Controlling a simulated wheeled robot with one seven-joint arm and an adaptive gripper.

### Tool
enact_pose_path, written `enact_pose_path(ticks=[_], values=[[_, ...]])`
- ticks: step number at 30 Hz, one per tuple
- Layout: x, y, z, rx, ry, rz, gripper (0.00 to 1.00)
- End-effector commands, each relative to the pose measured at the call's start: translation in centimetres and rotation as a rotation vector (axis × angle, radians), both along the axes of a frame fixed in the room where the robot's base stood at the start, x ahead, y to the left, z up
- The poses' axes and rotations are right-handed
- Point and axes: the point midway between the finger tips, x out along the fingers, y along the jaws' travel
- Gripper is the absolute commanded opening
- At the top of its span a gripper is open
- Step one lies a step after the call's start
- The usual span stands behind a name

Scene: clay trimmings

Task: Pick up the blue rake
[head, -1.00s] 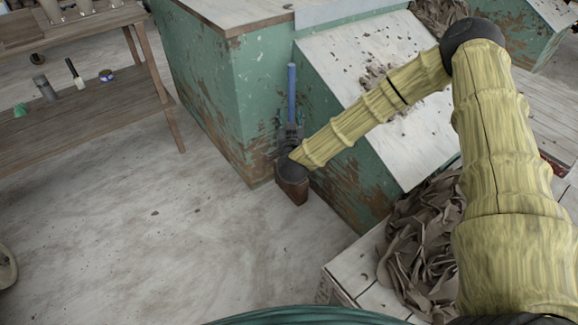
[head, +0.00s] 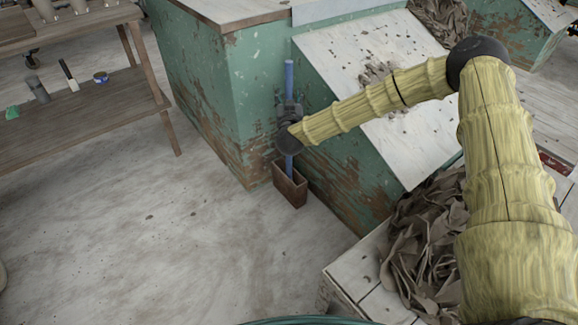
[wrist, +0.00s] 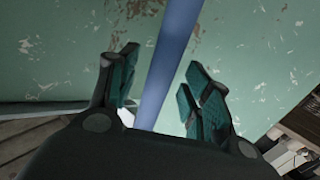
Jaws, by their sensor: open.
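The blue rake's handle (head: 289,78) stands upright in a small brown box (head: 290,184) on the floor, against the green cabinet. Its lower end is hidden in the box. My gripper (head: 290,112) is at the handle, about midway up, partly covered by my own wrist. In the wrist view the blue handle (wrist: 169,60) passes between the two teal-padded fingers of my gripper (wrist: 160,88). The fingers are open, with a gap showing on both sides of the handle.
The worn green cabinet (head: 205,90) stands right behind the handle. A sloped white board (head: 350,75) with clay scraps lies to the right. A wooden shelf (head: 85,115) stands at the left. A crate (head: 345,285) of trimmings is at the lower right. The floor at left is clear.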

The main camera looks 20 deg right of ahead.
Motion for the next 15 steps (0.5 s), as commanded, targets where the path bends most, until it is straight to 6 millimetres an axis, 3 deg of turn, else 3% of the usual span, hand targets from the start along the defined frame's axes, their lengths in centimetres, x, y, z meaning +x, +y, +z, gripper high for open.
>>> enact_pose_path(ticks=[4, 12, 13, 15], values=[[1.3, -0.4, 0.0, 0.001, -0.001, -0.001, 0.49], [1.6, -0.4, 0.1, 0.000, 0.000, 0.001, 0.49], [1.5, -0.4, 0.1, 0.000, 0.000, 0.001, 0.47], [1.5, -0.4, 0.1, 0.000, 0.000, 0.001, 0.34]])
